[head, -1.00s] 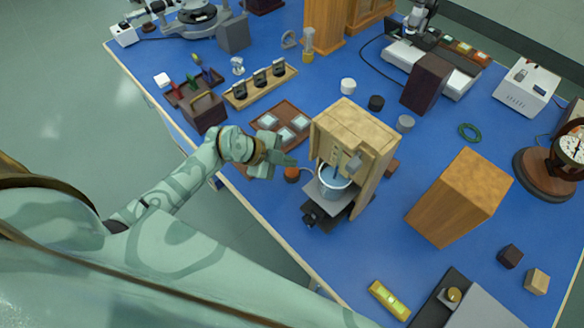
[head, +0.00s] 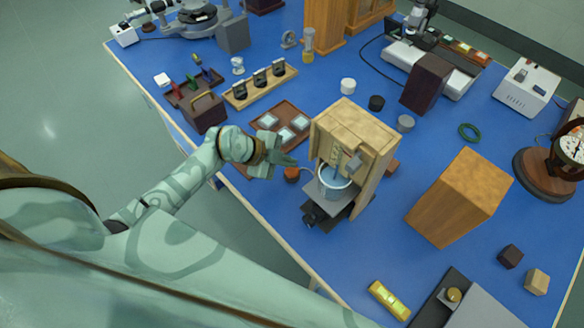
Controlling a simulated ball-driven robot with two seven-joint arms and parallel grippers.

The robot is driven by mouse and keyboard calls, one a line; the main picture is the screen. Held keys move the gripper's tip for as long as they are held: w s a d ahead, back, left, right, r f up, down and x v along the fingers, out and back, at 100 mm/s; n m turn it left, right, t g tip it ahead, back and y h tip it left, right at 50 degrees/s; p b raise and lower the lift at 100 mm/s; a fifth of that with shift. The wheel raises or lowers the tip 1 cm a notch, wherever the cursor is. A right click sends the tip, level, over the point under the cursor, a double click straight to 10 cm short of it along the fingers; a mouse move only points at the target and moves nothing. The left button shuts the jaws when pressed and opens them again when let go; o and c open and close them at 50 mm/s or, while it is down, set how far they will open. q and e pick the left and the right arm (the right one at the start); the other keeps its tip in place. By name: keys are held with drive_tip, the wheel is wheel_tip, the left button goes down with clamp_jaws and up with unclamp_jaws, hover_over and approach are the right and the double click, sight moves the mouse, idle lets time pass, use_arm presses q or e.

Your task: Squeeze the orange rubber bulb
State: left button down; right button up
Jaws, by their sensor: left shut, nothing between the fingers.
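The orange rubber bulb (head: 292,175) sits on the blue bench near its front edge, partly covered by my gripper. A thin pale tube runs from it toward the wooden apparatus (head: 352,137), which holds a metal cup (head: 333,181) on a small stand. My left gripper (head: 291,162) is shut and empty, with its fingertips over or just beside the top of the bulb. I cannot tell whether they touch it. My right gripper is not in view.
A brown tray with pale squares (head: 282,123) lies just behind my gripper. A wooden block (head: 460,196) stands to the right of the apparatus. A yellow level (head: 389,299) lies near the front edge. Blue bench (head: 385,225) is clear between them.

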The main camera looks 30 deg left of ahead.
sight(288, 170)
use_arm(q)
drive_tip(key=shift+f, duration=0.4)
drive_tip(key=shift+f, duration=0.6)
idle(0.8)
drive_tip(key=shift+r+p, duration=1.05)
drive_tip(key=shift+p, duration=0.25)
wheel_tip(288, 170, up, 5)
drive_tip(key=p, duration=0.6)
drive_tip(key=shift+r, duration=0.1)
